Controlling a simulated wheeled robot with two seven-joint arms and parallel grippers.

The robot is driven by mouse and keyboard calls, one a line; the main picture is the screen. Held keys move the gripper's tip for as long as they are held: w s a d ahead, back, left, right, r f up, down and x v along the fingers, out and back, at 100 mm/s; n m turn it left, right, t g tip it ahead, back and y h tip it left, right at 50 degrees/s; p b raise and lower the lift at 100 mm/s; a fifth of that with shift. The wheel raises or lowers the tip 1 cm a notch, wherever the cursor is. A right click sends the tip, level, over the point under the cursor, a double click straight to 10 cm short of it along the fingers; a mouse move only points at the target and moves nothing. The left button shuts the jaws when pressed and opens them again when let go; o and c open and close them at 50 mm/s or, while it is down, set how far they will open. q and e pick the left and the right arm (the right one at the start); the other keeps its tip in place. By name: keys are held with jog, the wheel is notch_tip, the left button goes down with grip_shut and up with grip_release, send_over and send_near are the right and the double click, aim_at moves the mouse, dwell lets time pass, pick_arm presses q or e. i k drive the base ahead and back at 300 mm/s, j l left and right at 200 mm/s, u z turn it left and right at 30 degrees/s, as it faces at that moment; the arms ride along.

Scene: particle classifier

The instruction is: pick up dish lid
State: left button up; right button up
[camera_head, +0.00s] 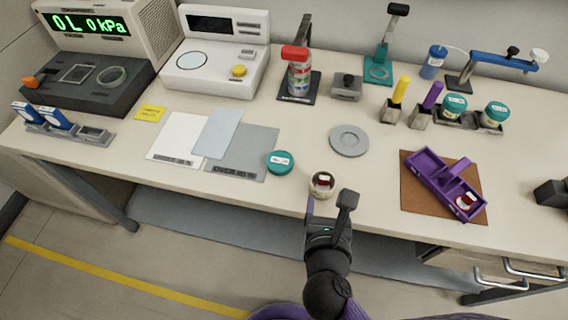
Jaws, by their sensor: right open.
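A round teal lid (280,162) with a white label lies on the table, overlapping the right edge of a grey sheet. To its right, near the table's front edge, stands a small open round dish (322,184) with something dark red and white inside. My right gripper (329,203) is open at the front edge, its fingers pointing toward the open dish. It is to the right of and nearer than the teal lid, not touching the lid. Whether a finger touches the dish, I cannot tell. My left gripper is not in view.
A purple tray (437,179) sits on a brown mat (413,204) at right. Two teal-lidded jars (454,106) stand in a holder at back right. White and grey sheets (179,137) lie left of the lid.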

aim_at(279, 162)
jog(key=i+j+z, duration=0.1)
jog(key=j+z, duration=0.3)
jog(key=j, duration=0.2)
jog(key=j+z, duration=0.4)
jog(key=j, duration=0.25)
jog(key=j+z, duration=0.4)
jog(key=j, duration=0.25)
